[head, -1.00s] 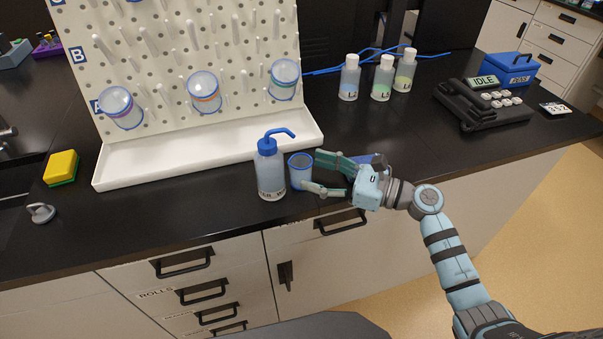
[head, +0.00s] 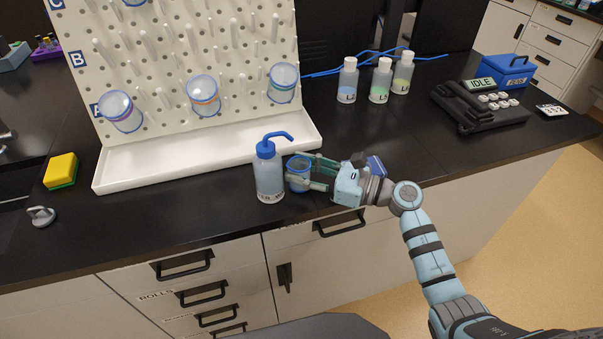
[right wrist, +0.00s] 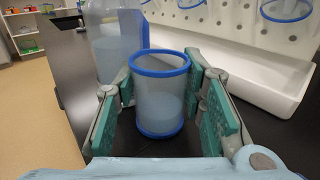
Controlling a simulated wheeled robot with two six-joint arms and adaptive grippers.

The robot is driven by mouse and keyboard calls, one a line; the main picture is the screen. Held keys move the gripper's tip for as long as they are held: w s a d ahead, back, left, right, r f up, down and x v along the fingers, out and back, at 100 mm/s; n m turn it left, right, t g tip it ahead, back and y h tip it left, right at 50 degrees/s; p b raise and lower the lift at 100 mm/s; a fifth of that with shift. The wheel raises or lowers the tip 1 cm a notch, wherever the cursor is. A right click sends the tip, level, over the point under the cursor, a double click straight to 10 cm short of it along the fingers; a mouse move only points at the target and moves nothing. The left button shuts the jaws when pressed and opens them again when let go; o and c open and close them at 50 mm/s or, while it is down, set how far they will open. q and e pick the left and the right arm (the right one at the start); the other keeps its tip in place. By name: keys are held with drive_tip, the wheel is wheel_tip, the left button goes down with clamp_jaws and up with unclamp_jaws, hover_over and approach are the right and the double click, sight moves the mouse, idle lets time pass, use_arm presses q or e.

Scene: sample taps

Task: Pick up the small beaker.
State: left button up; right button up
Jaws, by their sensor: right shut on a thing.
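The small beaker (head: 299,174) is a clear cup with a blue rim and blue base. It stands upright on the black counter, just right of the wash bottle (head: 269,172). My right gripper (head: 305,172) reaches in from the right with its fingers on both sides of the beaker and is shut on it. In the right wrist view the beaker (right wrist: 160,98) is between the green finger pads, and the wash bottle (right wrist: 108,45) is close behind it. My left gripper is not in view.
The white drip tray (head: 120,179) of the pegboard lies behind the beaker. Several beakers hang on the pegboard's pegs. Three labelled bottles (head: 379,82) and a black device reading IDLE (head: 480,104) stand to the right. A yellow sponge (head: 61,168) lies at left.

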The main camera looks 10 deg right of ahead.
sight(302, 160)
drive_tip(key=shift+r, duration=0.1)
drive_tip(key=shift+r+p, duration=0.35)
drive_tip(key=shift+r, duration=1.1)
drive_tip(key=shift+s+d+r, duration=0.1)
drive_tip(key=shift+r, duration=0.1)
drive_tip(key=b+v, duration=0.2)
drive_tip(key=v, duration=1.5)
drive_tip(key=shift+s+d, duration=0.2)
drive_tip(key=shift+d, duration=0.1)
